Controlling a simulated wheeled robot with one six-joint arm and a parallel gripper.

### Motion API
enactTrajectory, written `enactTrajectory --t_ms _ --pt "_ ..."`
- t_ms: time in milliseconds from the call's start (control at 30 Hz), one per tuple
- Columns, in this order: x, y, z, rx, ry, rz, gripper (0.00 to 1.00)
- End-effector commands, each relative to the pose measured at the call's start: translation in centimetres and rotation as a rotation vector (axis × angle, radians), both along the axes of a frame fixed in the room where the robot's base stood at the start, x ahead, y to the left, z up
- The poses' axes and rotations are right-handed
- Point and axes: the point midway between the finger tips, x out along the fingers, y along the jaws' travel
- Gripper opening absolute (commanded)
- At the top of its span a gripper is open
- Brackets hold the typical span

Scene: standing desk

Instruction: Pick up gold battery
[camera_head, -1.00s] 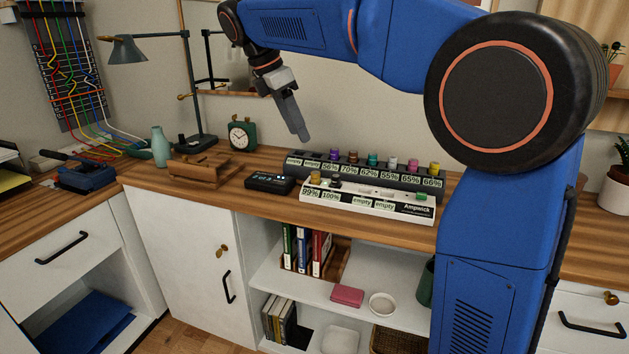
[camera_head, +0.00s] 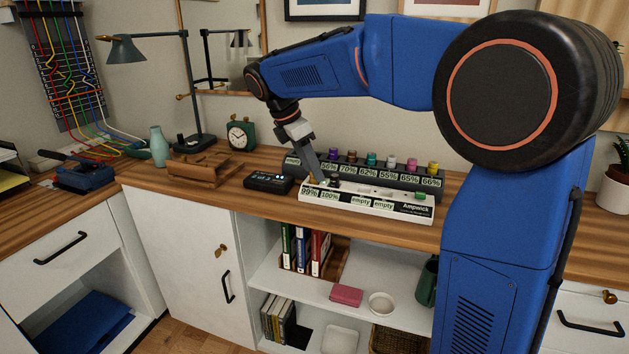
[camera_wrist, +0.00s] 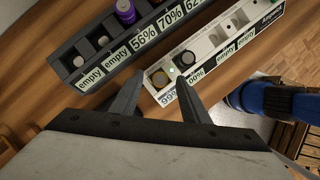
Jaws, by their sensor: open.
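The gold battery (camera_wrist: 160,78) stands in the end slot of the white charger (camera_head: 378,203), by the 99% label. In the wrist view it shows between the two fingertips of my gripper (camera_wrist: 157,88), which is open around it; I cannot tell whether either finger touches it. In the head view my gripper (camera_head: 314,174) points down at the left end of the white charger and mostly hides the gold battery. A black battery (camera_wrist: 185,59) stands in the neighbouring slot, by the 100% label, close to the right finger.
A dark charger (camera_head: 375,172) with several coloured batteries stands just behind the white one. A black device with a display (camera_head: 269,182) lies to the left. A wooden holder (camera_head: 193,172), clock (camera_head: 240,134) and lamp (camera_head: 197,141) are farther left.

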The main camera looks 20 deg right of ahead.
Motion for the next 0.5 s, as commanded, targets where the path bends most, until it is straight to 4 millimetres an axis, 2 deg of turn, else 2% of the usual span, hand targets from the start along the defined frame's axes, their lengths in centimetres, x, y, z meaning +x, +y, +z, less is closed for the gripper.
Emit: enactTrajectory --t_ms 100,333,500 --pt "0.02 -0.27 -0.66 0.0 0.0 0.0 0.42" --pt "0.03 -0.28 -0.72 0.0 -0.001 0.0 0.42" --pt "0.03 -0.28 -0.7 0.0 -0.001 0.0 0.01"
